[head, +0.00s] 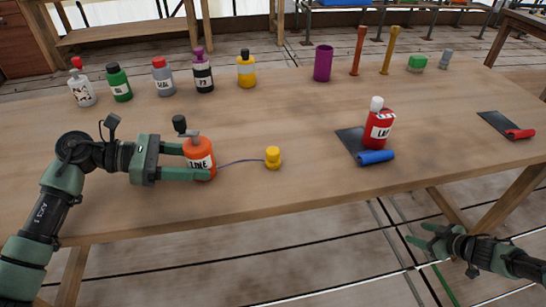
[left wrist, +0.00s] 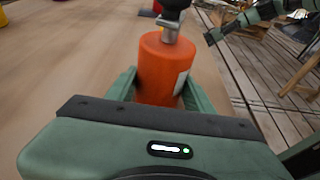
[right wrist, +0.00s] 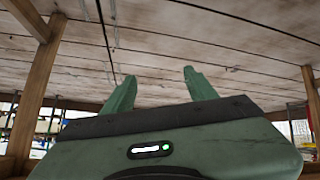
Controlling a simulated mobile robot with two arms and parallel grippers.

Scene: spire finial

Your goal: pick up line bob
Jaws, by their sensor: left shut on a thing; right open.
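An orange bottle (head: 200,157) labelled LINE, with a black cap, stands upright near the front left of the table. My left gripper (head: 197,162) is shut on it, a finger on either side; the bottle also shows between the fingers in the left wrist view (left wrist: 160,72). A thin purplish line (head: 240,162) runs from the bottle to a small yellow bob (head: 273,158), which rests on the table to its right, apart from both grippers. My right gripper (head: 414,236) is open and empty, beyond the table's front edge; its spread fingers show in the right wrist view (right wrist: 154,90).
A red bottle (head: 378,130) stands on a dark mat with a blue roll (head: 376,157) at right. Another mat with a red roll (head: 520,134) lies farther right. Several bottles, a purple cup (head: 323,63) and two upright sticks line the back. Bare tabletop surrounds the bob.

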